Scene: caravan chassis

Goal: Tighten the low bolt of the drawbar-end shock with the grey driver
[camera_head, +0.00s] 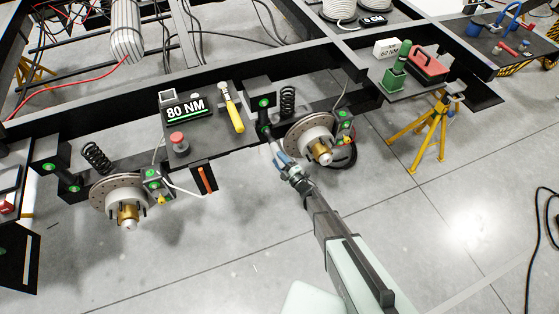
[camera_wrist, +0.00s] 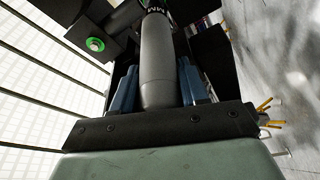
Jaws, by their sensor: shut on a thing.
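My gripper (camera_head: 285,166) is at the right wheel assembly, just below the lower end of its dark shock (camera_head: 264,115). In the wrist view my gripper's blue fingers (camera_wrist: 158,88) are shut on the grey driver (camera_wrist: 157,62), one on each side of its handle. The driver points away from my wrist, and its tip is hidden at the top edge of the view, close to dark parts. I cannot tell whether the tip touches the low bolt. A green-ringed bolt (camera_wrist: 95,44) shows to the left of the driver, apart from it. A second shock (camera_head: 62,180) is at the left wheel.
Brake discs (camera_head: 312,140) and (camera_head: 122,195) flank a tray with an 80 NM display (camera_head: 186,110), a yellow tool (camera_head: 235,113) and a red button (camera_head: 178,140). A coil spring (camera_head: 288,101) stands beside the right shock. A yellow stand (camera_head: 432,130) is at right. Floor in front is clear.

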